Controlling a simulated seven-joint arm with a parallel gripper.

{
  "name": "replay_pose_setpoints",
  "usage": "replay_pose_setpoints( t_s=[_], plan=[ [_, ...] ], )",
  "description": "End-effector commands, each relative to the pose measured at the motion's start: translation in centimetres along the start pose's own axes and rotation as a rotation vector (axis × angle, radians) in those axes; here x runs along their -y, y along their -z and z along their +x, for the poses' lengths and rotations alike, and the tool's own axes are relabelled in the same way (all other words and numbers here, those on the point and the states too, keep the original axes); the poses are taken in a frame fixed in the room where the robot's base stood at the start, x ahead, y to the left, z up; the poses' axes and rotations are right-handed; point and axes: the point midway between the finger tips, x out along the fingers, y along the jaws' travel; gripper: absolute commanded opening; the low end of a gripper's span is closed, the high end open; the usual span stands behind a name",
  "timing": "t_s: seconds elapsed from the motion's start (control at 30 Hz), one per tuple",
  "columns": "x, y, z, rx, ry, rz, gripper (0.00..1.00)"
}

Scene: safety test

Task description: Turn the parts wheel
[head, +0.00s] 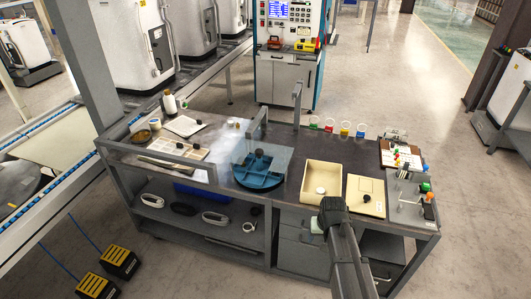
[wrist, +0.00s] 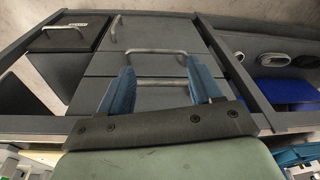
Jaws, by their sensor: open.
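The parts wheel (head: 262,181) is a blue round turntable on the dark workbench, left of the bench's middle. A dark knob (head: 259,153) stands up at its centre. A clear panel (head: 280,160) stands around or over part of it; I cannot tell which. My gripper (wrist: 160,88) shows in the wrist view with its two blue fingers apart and nothing between them. Drawer fronts with metal handles (wrist: 155,82) lie beyond the fingers. In the head view my arm hides most of the gripper, in front of the bench, right of the wheel and apart from it.
A cream open box (head: 322,181) and a cream board (head: 366,195) lie right of the wheel. Trays (head: 185,126) lie to its left. A grey upright frame (head: 257,122) stands behind it. Coloured rings (head: 345,129) line the back edge. A blue bin (wrist: 285,91) sits on the lower shelf.

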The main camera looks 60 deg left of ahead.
Motion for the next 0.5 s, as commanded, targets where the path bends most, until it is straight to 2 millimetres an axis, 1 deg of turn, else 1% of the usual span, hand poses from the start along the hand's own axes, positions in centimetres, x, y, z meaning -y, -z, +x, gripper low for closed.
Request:
replay_pose_setpoints(
  t_s=[0.03,0.07,0.1,0.17,0.2,0.27,0.3,0.37,0.4,0.47,0.5],
  plan=[
    [2.2,2.8,-1.5,-0.028,0.008,-0.029,0.64],
    [3.2,4.0,-2.4,-0.042,0.012,-0.043,0.64],
    [4.8,5.6,-3.6,-0.060,0.018,-0.064,0.64],
    [7.0,7.8,-5.5,-0.087,0.028,-0.092,0.64],
    [8.5,9.3,-6.8,-0.105,0.035,-0.111,0.64],
    [10.8,11.5,-8.9,-0.132,0.046,-0.139,0.64],
    [12.2,13.0,-10.4,-0.150,0.053,-0.156,0.64],
    [14.2,15.0,-12.6,-0.174,0.064,-0.182,0.64],
    [15.4,16.3,-14.0,-0.189,0.070,-0.199,0.64],
    [17.0,18.2,-16.0,-0.209,0.078,-0.220,0.64],
    [17.7,19.4,-17.4,-0.222,0.084,-0.232,0.64]
  ],
)
